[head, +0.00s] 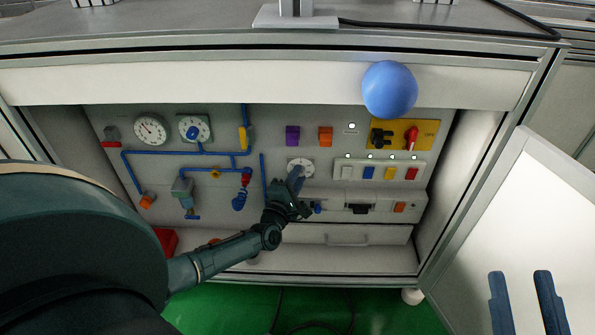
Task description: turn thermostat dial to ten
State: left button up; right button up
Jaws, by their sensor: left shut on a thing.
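The thermostat dial (307,164) is a white round scale plate low in the middle of the grey panel. My right gripper (525,303) shows at the lower right, in front of the white door. Its two blue fingers are apart with nothing between them.
Two gauges (151,128) and blue pipes with valves fill the panel's left side. A row of coloured switches (378,171) and a red rotary switch (411,137) are to the right. A blue ball (389,89) shows at the upper right. An open white door (520,220) stands right.

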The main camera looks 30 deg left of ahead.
pick_arm(q)
jog(key=shift+r+m+p, duration=0.3)
jog(key=shift+m+p, duration=0.15)
jog(key=shift+m, duration=0.05)
jog(key=shift+m+g+p, duration=0.3)
jog(key=shift+m+p, duration=0.1)
jog(key=shift+p, duration=0.05)
jog(key=m+g+p, duration=0.1)
jog(key=m+p, duration=0.2)
jog(key=p, duration=0.1)
jog(key=shift+m, duration=0.3)
jog(key=shift+g, duration=0.3)
pick_arm(e)
jog(key=shift+s+d+f+g+h, duration=0.2)
jog(key=shift+s+f+g+h, duration=0.1)
jog(key=shift+h, duration=0.25)
jog(key=shift+s+d+f+g+h, duration=0.2)
jog(key=shift+f+h, duration=0.1)
jog(key=shift+h, duration=0.25)
pick_arm(q)
jog(key=shift+m, duration=0.3)
jog(key=shift+f, duration=0.1)
pick_arm(e)
jog(key=shift+f, duration=0.25)
pick_arm(q)
jog(key=o, duration=1)
